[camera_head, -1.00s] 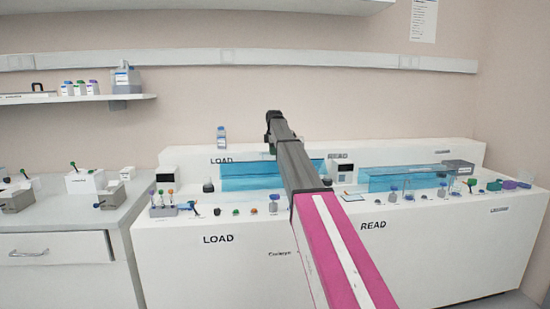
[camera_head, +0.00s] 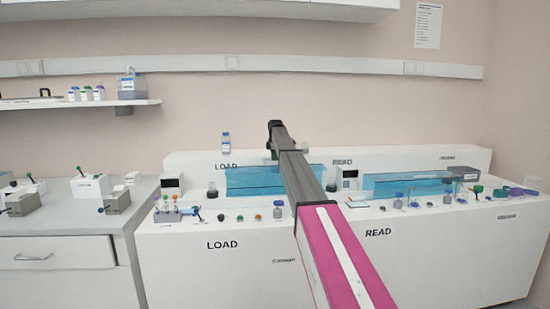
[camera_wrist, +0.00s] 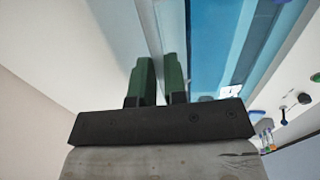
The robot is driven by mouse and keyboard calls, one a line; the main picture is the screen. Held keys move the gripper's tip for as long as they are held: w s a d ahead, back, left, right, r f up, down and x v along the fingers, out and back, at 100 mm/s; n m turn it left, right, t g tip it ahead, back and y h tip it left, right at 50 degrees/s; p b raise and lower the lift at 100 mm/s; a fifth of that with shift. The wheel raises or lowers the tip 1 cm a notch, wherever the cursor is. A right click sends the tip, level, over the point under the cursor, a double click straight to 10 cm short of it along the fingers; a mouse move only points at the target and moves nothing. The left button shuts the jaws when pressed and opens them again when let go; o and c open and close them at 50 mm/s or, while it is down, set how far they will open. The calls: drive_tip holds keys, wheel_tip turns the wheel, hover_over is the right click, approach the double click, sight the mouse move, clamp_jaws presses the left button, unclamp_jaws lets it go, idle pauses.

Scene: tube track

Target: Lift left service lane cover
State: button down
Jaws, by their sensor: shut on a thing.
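The left service lane cover is a clear blue panel (camera_head: 245,181) on the LOAD side of the white bench, partly hidden behind my arm. In the head view my gripper (camera_head: 272,148) is at the bench's raised back, above and behind this cover. In the wrist view its two green fingers (camera_wrist: 158,72) are close together around a thin pale upright edge, with the blue cover (camera_wrist: 207,45) just to the right. The gripper is shut on that edge, which seems to belong to the cover. The exact contact is hidden, and I cannot tell whether the cover is raised.
A second blue cover (camera_head: 410,186) lies on the READ side. Small bottles, knobs and a tube rack (camera_head: 167,210) line the bench's front ledge. A small bottle (camera_head: 226,141) stands on the raised back at left. A wall shelf (camera_head: 80,104) is at upper left.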

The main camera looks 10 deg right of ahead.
drive_tip(key=shift+w+r, duration=0.15)
drive_tip(key=shift+w, duration=0.1)
drive_tip(key=c, duration=1.4)
unclamp_jaws()
drive_tip(key=shift+o, duration=1.2)
drive_tip(key=shift+s, duration=0.1)
wheel_tip(320, 180, up, 11)
drive_tip(key=s, duration=0.2)
drive_tip(key=shift+f, duration=0.2)
drive_tip(key=shift+s, duration=0.1)
